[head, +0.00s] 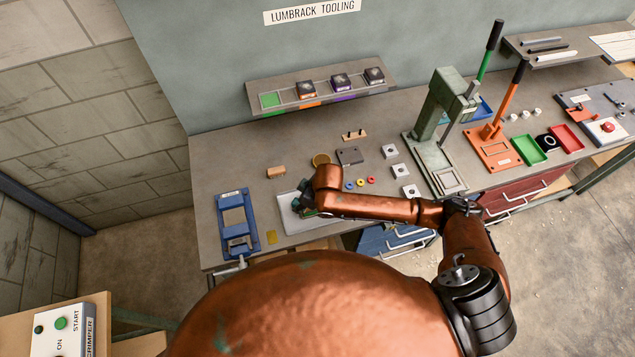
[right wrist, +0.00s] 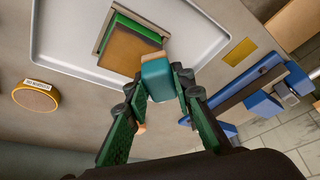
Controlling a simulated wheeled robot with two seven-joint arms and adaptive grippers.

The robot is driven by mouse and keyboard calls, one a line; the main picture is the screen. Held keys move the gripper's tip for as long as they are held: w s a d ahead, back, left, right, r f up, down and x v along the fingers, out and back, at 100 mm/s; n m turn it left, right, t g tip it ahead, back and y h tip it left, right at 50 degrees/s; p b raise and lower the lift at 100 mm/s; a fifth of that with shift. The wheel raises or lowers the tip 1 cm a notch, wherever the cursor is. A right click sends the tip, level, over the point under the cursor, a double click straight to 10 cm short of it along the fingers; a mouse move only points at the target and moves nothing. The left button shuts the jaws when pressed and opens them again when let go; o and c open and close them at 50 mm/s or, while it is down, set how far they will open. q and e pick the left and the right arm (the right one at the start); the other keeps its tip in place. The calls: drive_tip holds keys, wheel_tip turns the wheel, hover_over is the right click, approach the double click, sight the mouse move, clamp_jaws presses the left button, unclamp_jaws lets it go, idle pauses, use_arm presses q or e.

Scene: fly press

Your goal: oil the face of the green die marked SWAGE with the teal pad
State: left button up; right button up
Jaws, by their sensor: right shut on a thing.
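My right gripper (right wrist: 160,80) is shut on the teal pad (right wrist: 157,84), a small block with a tan strip at its far edge. The pad is at the near edge of the green die (right wrist: 118,22), overlapping its brownish face (right wrist: 132,52); I cannot tell whether they touch. The die lies in a pale shallow tray (right wrist: 70,62). No SWAGE marking is readable. In the head view my right gripper (head: 301,206) is over the tray (head: 291,226), and the arm hides most of the die. My left gripper is not in view.
A blue fixture (head: 233,222) and a yellow plate (head: 271,237) are left of the tray. A round gold tin (right wrist: 36,97) and wooden block (head: 276,172) are behind it. The shelf (head: 330,88) holds dark dies and an empty green spot. A green press (head: 438,115) stands right.

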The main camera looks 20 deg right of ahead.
drive_tip(key=shift+d, duration=0.45)
drive_tip(key=shift+d+r+p, duration=0.1)
drive_tip(key=shift+d+p, duration=1.1)
drive_tip(key=shift+d, duration=1.05)
drive_tip(key=shift+d+p, duration=0.35)
drive_tip(key=shift+d, duration=0.5)
wheel_tip(320, 180, up, 2)
drive_tip(key=shift+r+p, duration=0.1)
drive_tip(key=shift+p, duration=0.75)
wheel_tip(320, 180, up, 6)
drive_tip(key=p, duration=0.5)
drive_tip(key=shift+a, duration=0.1)
drive_tip(key=shift+f, duration=0.2)
